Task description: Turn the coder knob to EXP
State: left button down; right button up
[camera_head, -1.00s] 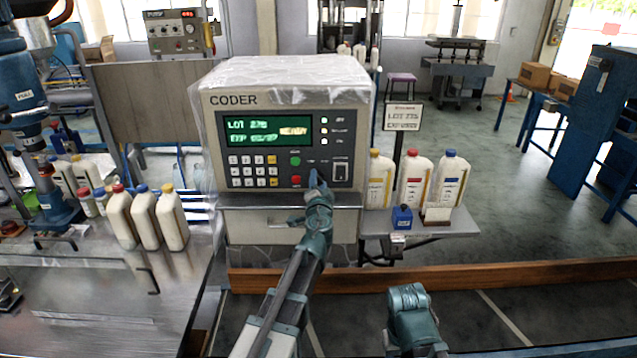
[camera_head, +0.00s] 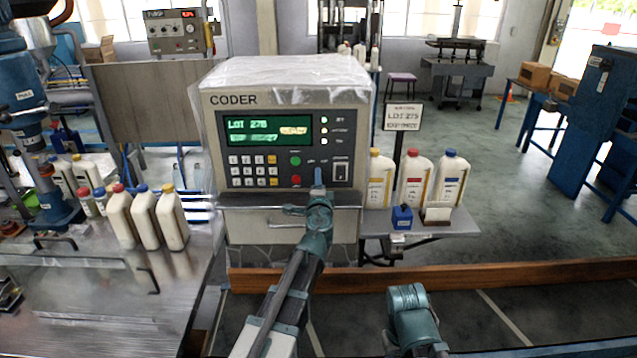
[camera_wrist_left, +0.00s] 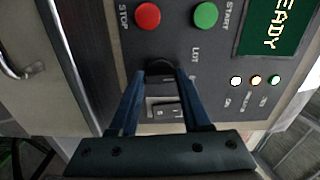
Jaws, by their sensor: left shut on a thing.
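The coder (camera_head: 285,95) is a grey box under clear plastic film with a lit green screen and a dark control panel. Its knob (camera_wrist_left: 160,67) is a dark round part low on the panel, in the left wrist view between my fingertips. The label LOT shows beside it; the other label is mostly hidden by a finger. My left gripper (camera_head: 318,178) is shut on the knob, and its fingers (camera_wrist_left: 160,80) stand on both sides of it. The knob's pointer direction cannot be made out. My right arm's teal wrist shows at the bottom, but its fingers do not show.
A red STOP button (camera_wrist_left: 147,16) and a green START button (camera_wrist_left: 205,15) sit close to the knob. A rocker switch (camera_head: 341,172) is just right of it. Bottles (camera_head: 413,178) stand on the right shelf; more bottles (camera_head: 145,215) stand on the left table.

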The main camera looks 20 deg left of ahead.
pick_arm(q)
jog(key=m, duration=0.4)
jog(key=shift+m, duration=2)
jog(key=shift+c, duration=1.8)
grip_release()
